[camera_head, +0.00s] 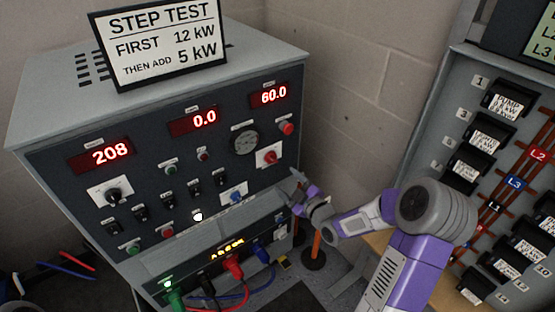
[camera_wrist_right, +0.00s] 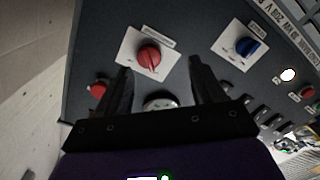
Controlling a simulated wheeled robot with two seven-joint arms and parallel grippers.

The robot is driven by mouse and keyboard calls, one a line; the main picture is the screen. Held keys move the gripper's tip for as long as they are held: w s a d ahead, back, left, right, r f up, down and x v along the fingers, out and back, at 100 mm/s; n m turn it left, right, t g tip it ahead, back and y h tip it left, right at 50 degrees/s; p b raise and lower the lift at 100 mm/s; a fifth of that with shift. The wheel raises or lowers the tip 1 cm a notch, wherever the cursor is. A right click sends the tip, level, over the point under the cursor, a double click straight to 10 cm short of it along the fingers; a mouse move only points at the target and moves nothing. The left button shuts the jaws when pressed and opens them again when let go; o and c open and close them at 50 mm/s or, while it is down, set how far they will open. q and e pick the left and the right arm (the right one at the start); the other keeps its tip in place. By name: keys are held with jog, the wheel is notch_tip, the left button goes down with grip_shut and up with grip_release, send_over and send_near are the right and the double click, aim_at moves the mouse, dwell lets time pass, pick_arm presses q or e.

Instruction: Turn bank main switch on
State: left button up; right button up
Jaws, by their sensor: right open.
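The load bank's front panel carries a red rotary knob on a white plate (camera_head: 269,157) and a blue rotary knob on a white plate (camera_head: 234,197) below it. Their labels are too small to read, so I cannot tell which is the main switch. My right gripper (camera_head: 297,188) is in front of the panel's right side. In the right wrist view the red knob (camera_wrist_right: 149,57) appears beyond and between the fingertips (camera_wrist_right: 158,72), apart from them. The blue knob (camera_wrist_right: 246,46) is to the right. The right gripper is open and empty. My left gripper is not in view.
A red push button (camera_head: 287,128) and a round gauge (camera_head: 245,141) are near the knobs. Displays (camera_head: 193,122) read 208, 0.0 and 60.0. Coloured cables (camera_head: 233,268) plug in below. A breaker panel (camera_head: 455,100) stands right, and an orange post (camera_head: 316,245) is below the gripper.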

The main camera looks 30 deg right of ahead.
aim_at(275, 161)
jog(key=shift+n+t, duration=0.3)
jog(key=shift+n, duration=0.3)
jog(key=w, duration=0.2)
jog(key=w+r+b, duration=0.1)
jog(key=w, duration=0.2)
jog(key=w+r, duration=0.1)
jog(key=w, duration=0.1)
jog(key=shift+w+d, duration=0.1)
jog(key=shift+w, duration=0.1)
jog(key=shift+c, duration=0.5)
jog(key=c, duration=0.9)
